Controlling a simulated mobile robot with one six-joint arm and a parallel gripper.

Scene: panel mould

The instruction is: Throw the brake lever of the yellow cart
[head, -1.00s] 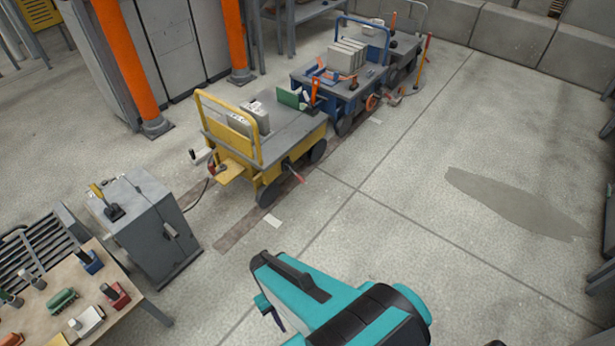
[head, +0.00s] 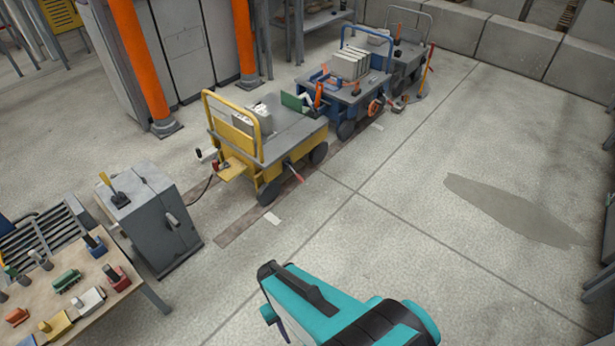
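The yellow cart (head: 262,148) stands left of centre in the head view, with a yellow push handle and a grey top. A lever with a red grip (head: 293,171) sticks out low on its near right side, by the wheels; it looks like the brake lever. A small yellow shelf (head: 237,167) with a red part is on its near end. My teal and black arm fills the bottom middle, well short of the cart. My gripper is not in view.
A blue cart (head: 345,88) and a grey cart (head: 408,58) stand behind in line. A grey cabinet (head: 160,228) with a lever on top and a workbench (head: 110,303) with several coloured blocks are at left. A cable runs to the yellow cart. The floor at right is clear.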

